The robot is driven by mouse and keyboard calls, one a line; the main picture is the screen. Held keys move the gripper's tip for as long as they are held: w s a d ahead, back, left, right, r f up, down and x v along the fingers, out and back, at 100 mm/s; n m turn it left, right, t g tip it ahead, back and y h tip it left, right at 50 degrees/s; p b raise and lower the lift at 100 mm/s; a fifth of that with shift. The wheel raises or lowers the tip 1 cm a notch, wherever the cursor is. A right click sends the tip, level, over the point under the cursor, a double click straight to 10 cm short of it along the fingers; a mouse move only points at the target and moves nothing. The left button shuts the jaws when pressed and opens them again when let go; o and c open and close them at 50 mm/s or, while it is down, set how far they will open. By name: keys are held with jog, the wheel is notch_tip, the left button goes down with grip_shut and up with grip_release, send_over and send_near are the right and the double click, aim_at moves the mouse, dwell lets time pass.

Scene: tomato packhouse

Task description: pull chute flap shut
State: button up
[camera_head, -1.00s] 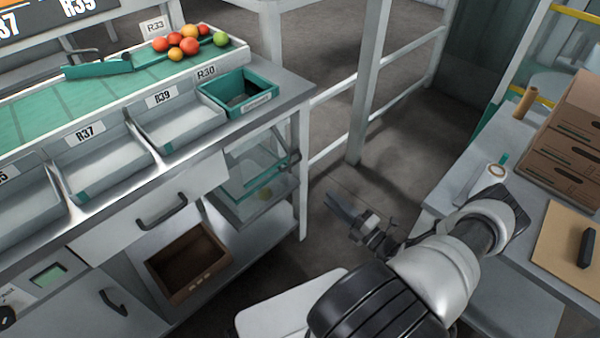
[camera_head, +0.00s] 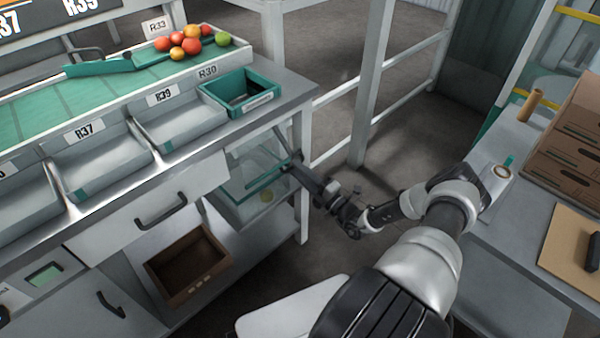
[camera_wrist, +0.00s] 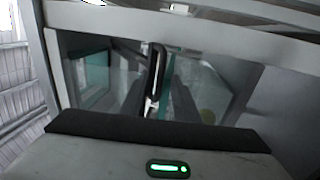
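The chute flap (camera_head: 258,168) is a clear panel in a grey frame under the right end of the bench, tilted outward from the opening. Its dark handle (camera_head: 297,157) is at the right edge. In the wrist view the dark handle (camera_wrist: 157,72) stands nearly upright in front of the clear panes. My gripper (camera_head: 292,170) reaches from the right, its tip at or very close to the handle.
Above the flap is a green bin (camera_head: 238,93) beside grey trays. A brown crate (camera_head: 188,265) sits on the lower shelf. A white post (camera_head: 366,85) and rails stand behind. A side table (camera_head: 490,250) with cardboard boxes is at the right.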

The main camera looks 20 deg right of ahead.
grip_shut()
jog(key=shift+r, duration=0.1)
jog(key=s+d+r+g+h+p, duration=0.1)
jog(key=s+r+g+p, duration=0.2)
jog(key=r+p, duration=0.7)
jog(key=s+d+r+g+h+p, duration=0.1)
jog(key=s+r+g+p, duration=0.2)
jog(key=r+p, duration=0.7)
jog(key=p, duration=0.7)
jog(key=shift+s+d+r+g, duration=0.15)
jog(key=shift+d+r+g, duration=0.05)
jog(key=shift+r+g, duration=0.1)
jog(key=shift+r, duration=0.15)
grip_release()
